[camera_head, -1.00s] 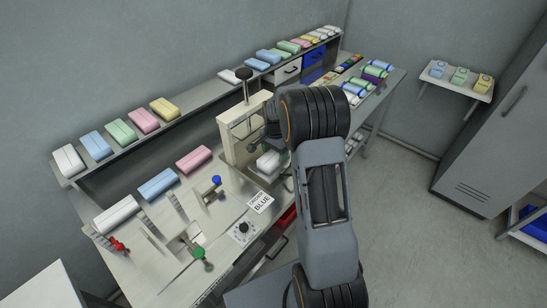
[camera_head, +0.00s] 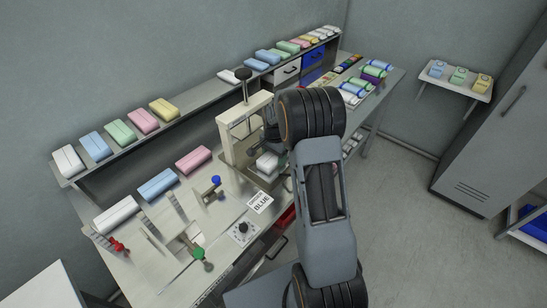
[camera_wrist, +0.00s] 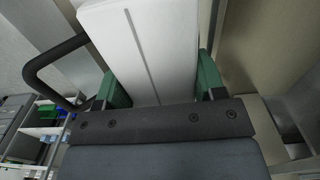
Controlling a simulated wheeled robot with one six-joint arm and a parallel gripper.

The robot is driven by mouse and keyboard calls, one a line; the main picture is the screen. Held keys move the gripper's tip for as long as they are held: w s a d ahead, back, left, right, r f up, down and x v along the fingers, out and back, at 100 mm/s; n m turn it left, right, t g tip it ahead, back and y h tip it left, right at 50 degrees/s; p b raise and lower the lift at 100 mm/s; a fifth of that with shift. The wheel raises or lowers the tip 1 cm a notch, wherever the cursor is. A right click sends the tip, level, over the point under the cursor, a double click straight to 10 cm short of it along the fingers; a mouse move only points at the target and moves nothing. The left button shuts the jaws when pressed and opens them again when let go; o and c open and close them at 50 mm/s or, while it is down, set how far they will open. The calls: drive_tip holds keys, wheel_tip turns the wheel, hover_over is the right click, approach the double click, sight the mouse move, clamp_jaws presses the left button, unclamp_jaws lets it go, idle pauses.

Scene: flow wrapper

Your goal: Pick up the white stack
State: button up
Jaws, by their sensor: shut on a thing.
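A white stack (camera_wrist: 145,40) with a groove down its middle lies between the two green fingers of my gripper (camera_wrist: 160,85) in the wrist view. The fingers press on both its sides, so my gripper is shut on it. In the head view a white stack (camera_head: 267,163) shows at the cream press frame (camera_head: 226,150); my arm covers most of my gripper there, and I cannot see the contact. Another white stack (camera_head: 116,214) lies on the workbench, and one (camera_head: 68,161) is at the left end of the shelf.
Pink (camera_head: 194,159) and blue (camera_head: 157,185) stacks lie on the workbench. A black-on-white "ORDER BLUE" card (camera_head: 260,203) stands in front of the press, near a dial (camera_head: 243,233). A dark handle loop (camera_wrist: 50,65) is close on the left in the wrist view. Floor at right is clear.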

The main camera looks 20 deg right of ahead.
drive_tip(key=shift+r, duration=0.45)
wheel_tip(320, 180, up, 2)
drive_tip(key=shift+r, duration=0.1)
drive_tip(key=s+d+r+b, duration=0.1)
drive_tip(key=s+r+b, duration=0.1)
drive_tip(key=s+r, duration=0.8)
drive_tip(key=s, duration=0.4)
drive_tip(key=shift+d, duration=0.25)
